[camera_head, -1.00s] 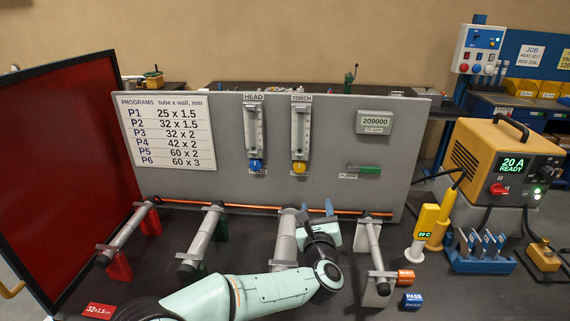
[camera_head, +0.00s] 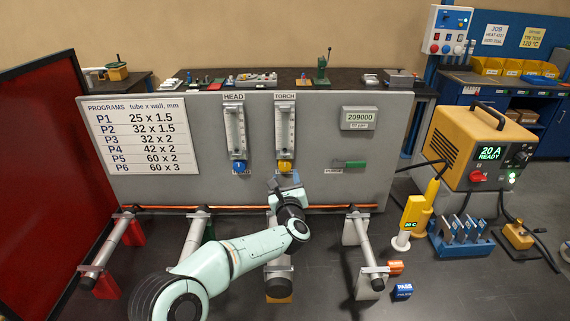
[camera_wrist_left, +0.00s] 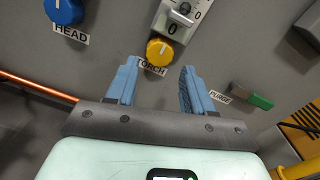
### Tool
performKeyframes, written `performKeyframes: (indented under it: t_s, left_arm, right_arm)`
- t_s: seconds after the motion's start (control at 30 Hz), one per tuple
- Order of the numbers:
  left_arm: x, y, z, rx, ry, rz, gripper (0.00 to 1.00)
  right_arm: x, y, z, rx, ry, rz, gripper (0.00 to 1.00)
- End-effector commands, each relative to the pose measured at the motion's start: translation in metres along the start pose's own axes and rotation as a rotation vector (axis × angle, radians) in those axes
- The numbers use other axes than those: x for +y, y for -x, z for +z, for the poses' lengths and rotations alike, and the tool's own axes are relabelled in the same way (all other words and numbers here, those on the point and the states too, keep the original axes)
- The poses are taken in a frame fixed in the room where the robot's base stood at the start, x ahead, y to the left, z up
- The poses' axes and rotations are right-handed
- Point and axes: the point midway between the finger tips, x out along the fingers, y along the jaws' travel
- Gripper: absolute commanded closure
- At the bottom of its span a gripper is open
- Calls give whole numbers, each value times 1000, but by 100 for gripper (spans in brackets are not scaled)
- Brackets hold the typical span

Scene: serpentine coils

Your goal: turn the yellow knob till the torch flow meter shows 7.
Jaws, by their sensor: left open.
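The yellow knob (camera_head: 285,165) sits under the torch flow meter (camera_head: 285,128) on the grey panel. In the left wrist view the yellow knob (camera_wrist_left: 160,51) lies just beyond and between the fingertips, apart from them. My left gripper (camera_head: 284,180) is open, with blue fingers pointing at the panel just below the knob; it also shows in the left wrist view (camera_wrist_left: 157,80). The bottom of the torch meter (camera_wrist_left: 180,18) shows a 0 in the left wrist view. The meter's float is too small to read in the head view. My right gripper is not in view.
The blue knob (camera_head: 239,167) under the head meter (camera_head: 235,130) is to the left. A green purge lever (camera_head: 355,164) is to the right. A copper tube (camera_head: 230,208) runs along the panel's foot on several stands. A yellow power unit (camera_head: 480,145) stands at right.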

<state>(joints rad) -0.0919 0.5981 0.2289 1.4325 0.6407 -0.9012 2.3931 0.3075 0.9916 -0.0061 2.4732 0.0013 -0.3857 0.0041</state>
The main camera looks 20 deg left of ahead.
Motion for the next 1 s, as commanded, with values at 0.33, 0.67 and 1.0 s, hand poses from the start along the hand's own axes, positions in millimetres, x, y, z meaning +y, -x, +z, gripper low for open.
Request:
performKeyframes:
  t_s: [0.33,0.67,1.0]
  left_arm:
    - [-2,-45,2,-1,0,-1,48]
    - [0,-47,-1,1,-1,-1,48]
    - [1,-46,-3,0,-15,0,89]
  right_arm:
    - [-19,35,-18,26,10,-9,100]
    - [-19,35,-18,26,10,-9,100]
    - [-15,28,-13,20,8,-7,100]
